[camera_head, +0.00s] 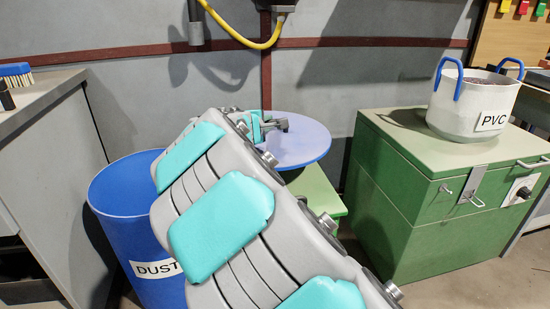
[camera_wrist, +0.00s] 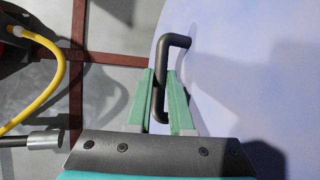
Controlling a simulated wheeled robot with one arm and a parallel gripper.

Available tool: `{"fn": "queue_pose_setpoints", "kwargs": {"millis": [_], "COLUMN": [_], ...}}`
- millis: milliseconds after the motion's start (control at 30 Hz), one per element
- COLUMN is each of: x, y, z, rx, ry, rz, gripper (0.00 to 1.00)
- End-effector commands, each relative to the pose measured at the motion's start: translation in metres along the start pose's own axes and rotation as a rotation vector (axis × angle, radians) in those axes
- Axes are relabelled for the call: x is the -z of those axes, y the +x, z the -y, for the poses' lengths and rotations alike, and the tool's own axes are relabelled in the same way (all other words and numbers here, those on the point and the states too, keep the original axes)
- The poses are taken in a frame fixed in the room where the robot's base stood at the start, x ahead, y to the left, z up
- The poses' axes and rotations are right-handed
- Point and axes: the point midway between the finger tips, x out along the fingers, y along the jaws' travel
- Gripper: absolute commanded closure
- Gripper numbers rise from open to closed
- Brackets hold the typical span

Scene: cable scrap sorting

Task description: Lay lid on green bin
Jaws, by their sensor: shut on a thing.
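The lid (camera_head: 308,146) is a flat, round, pale blue-violet disc in the middle of the head view; it also fills the right of the wrist view (camera_wrist: 235,65). My gripper (camera_head: 277,124) is shut on the lid's dark bent handle (camera_wrist: 178,41), with the green fingers (camera_wrist: 166,85) on either side of the bar. A green box-like body (camera_head: 318,190), perhaps the green bin, shows below the lid. The lid and my arm hide most of it. I cannot tell whether the lid touches it.
A blue bin (camera_head: 117,190) labelled DUST stands open at the left, beside a grey bench (camera_head: 45,150). At the right, a green chest (camera_head: 405,190) carries a white PVC tub (camera_head: 465,105). A yellow hose (camera_head: 240,38) hangs on the back wall.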

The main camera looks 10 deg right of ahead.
Motion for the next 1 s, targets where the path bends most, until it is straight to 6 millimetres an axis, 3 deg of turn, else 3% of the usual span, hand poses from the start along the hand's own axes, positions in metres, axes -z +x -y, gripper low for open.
{"fn": "queue_pose_setpoints", "kwargs": {"millis": [200, 367, 600, 1000], "x": [0.005, 0.008, 0.012, 0.014], "y": [0.012, 0.015, 0.025, 0.028], "z": [0.037, 0.048, 0.077, 0.085], "rx": [0.001, -0.001, -0.001, -0.001], "ry": [-0.005, -0.003, -0.003, -0.001], "rz": [0.000, 0.000, 0.001, -0.001], "gripper": [1.00, 1.00, 1.00, 1.00]}}
